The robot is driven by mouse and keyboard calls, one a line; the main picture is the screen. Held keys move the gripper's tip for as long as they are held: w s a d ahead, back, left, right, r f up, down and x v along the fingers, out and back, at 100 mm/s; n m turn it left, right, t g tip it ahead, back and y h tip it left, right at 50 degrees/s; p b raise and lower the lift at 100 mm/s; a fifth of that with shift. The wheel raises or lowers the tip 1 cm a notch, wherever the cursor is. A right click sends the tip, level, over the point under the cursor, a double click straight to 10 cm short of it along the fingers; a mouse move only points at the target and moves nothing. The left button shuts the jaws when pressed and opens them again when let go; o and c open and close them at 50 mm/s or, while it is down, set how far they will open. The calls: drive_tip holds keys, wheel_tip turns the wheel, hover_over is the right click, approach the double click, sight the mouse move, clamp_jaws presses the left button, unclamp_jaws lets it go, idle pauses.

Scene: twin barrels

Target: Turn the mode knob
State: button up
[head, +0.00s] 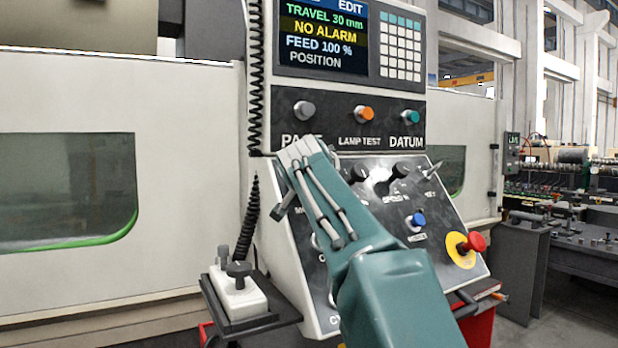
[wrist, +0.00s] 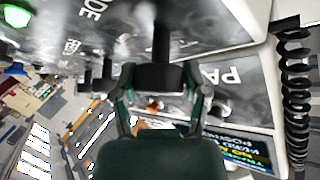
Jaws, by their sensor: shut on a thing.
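The sloped control panel (head: 305,262) of the machine fills the middle of the head view. My gripper (head: 290,178) reaches to its upper left part, beside a partly covered label starting with "M". In the wrist view my gripper (wrist: 158,82) is shut on a black knob (wrist: 160,72), with one finger on each side. A label ending in "DE" (wrist: 92,8) shows on the panel near this knob, so I take it for the mode knob. In the head view my arm hides most of the knob and the panel behind it.
Two dark knobs (head: 380,178) sit right of my gripper, with a blue button (head: 418,219) and a red emergency stop (head: 473,243) lower right. A screen (head: 322,38) is above. A coiled cable (head: 256,75) hangs left; a pendant box (head: 238,296) rests on a shelf below it.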

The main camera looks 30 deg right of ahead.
drive_tip(key=shift+w+f+m+g+h, duration=0.1)
drive_tip(key=shift+f+m+g+h, duration=0.15)
drive_tip(key=shift+m+g, duration=0.7)
drive_tip(key=shift+m, duration=0.35)
drive_tip(key=o, duration=1.1)
drive_tip(key=shift+r, duration=0.1)
drive_tip(key=shift+o, duration=0.2)
drive_tip(key=shift+r, duration=0.1)
drive_tip(key=shift+a, duration=0.1)
drive_tip(key=v, duration=1.2)
drive_tip(key=shift+f, duration=0.3)
